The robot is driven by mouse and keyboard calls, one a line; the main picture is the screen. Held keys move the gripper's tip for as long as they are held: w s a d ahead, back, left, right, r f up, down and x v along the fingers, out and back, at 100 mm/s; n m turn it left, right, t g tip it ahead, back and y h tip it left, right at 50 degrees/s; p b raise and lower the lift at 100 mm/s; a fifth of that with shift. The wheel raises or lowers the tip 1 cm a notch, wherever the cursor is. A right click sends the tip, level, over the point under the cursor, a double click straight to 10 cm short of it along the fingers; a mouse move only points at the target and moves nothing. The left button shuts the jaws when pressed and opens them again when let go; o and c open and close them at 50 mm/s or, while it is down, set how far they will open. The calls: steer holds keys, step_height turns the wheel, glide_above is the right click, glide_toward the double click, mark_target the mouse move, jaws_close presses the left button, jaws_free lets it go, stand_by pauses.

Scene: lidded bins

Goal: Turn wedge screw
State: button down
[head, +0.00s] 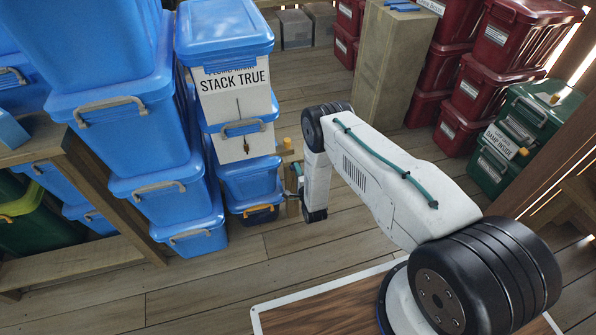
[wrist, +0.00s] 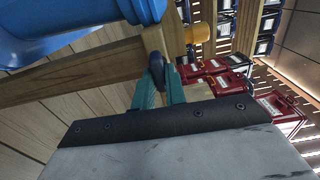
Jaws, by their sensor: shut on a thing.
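My gripper (wrist: 159,80) has teal fingers, shut on a dark, narrow, upright piece (wrist: 156,62) that looks like the handle of the wedge screw. This piece sits against a wooden beam (wrist: 95,67) in the wrist view. A yellow knob (wrist: 197,33) sticks out to the right of it, apart from the fingers. In the head view my gripper (head: 300,168) is by a wooden post, beside the stack of blue bins, largely hidden by my arm. The yellow knob (head: 287,142) shows just above it there. I cannot tell how far the screw is turned.
Blue lidded bins (head: 165,190) stand stacked at left, with a white "STACK TRUE" sign (head: 232,85) on one stack. Red bins (head: 490,85) and green bins (head: 510,140) stand at right. Plank floor (head: 230,285) is clear in front.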

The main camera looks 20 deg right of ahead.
stand_by(0.3)
steer(key=c, duration=1.4)
jaws_free()
steer(key=shift+c, duration=0.2)
steer(key=s, duration=0.7)
steer(key=shift+s, duration=0.4)
